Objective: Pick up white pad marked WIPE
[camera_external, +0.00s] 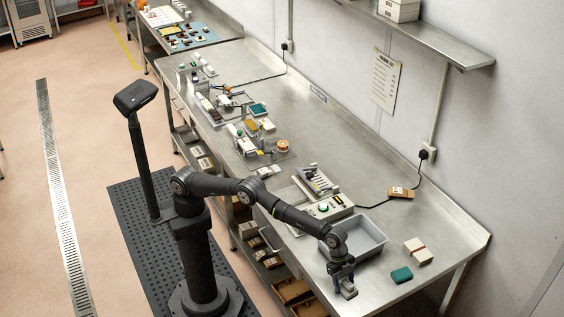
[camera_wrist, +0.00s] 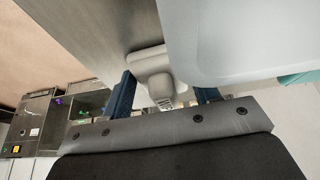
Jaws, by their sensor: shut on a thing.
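My gripper (camera_external: 344,278) points down at the front edge of the steel table, in front of the grey tub. Its blue fingers (camera_wrist: 163,92) are shut on a pale grey-white piece (camera_wrist: 150,58) with a rounded knob. In the outside view the piece (camera_external: 349,293) shows at the fingertips, low over or on the table; I cannot tell which. A small dark marking shows on it in the wrist view, too small to read, so I cannot confirm the word WIPE.
The grey tub (camera_external: 376,250) is right behind my gripper. A machine with a green button (camera_external: 323,208) stands to the left. Bare table lies at the far right.

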